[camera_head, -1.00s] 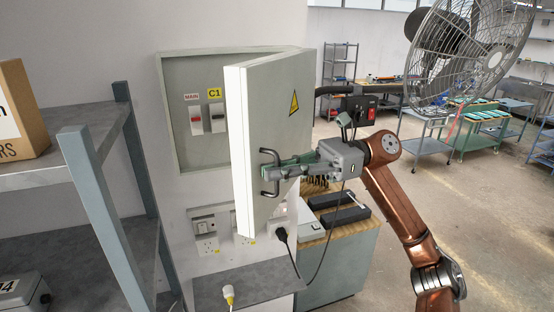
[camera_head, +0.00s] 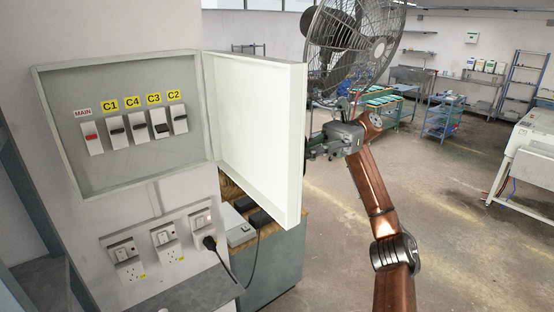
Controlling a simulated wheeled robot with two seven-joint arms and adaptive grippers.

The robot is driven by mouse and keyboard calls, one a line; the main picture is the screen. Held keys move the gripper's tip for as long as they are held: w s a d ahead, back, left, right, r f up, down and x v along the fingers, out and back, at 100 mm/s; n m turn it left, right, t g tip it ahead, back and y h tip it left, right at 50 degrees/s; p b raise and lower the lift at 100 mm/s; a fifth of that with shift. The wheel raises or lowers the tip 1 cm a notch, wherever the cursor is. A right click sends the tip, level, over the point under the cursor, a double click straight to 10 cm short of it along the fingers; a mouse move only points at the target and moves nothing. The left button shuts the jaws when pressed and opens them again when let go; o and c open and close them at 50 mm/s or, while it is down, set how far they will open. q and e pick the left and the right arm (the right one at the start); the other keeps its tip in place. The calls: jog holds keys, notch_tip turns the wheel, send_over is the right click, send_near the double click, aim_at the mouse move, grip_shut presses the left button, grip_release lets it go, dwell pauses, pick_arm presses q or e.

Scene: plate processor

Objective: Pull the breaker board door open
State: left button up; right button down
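The breaker board door (camera_head: 258,130) stands wide open, hinged at the right side of the breaker board (camera_head: 60,95). Its white inner face is towards me. Inside the board, a MAIN switch (camera_head: 92,138) and switches labelled C1, C4, C3 and C2 are uncovered. My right gripper (camera_head: 312,148) is at the far side of the door's free edge. Its fingertips and the door handle are hidden behind the door, so its grip cannot be made out. My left gripper is not in view.
Wall sockets (camera_head: 165,240) with a black plug (camera_head: 210,243) are below the board. A wooden-topped cabinet (camera_head: 285,225) stands under the door. A large fan (camera_head: 352,40) is behind my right arm. A grey shelf (camera_head: 190,290) juts out below the sockets. Open floor lies to the right.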

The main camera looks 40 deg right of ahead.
jog(key=shift+d, duration=0.45)
jog(key=c, duration=2.4)
grip_release()
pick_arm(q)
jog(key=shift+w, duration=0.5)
pick_arm(e)
jog(key=shift+r, duration=0.15)
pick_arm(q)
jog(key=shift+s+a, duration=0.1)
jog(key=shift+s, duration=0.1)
pick_arm(e)
notch_tip(320, 180, up, 10)
jog(key=shift+f, duration=0.15)
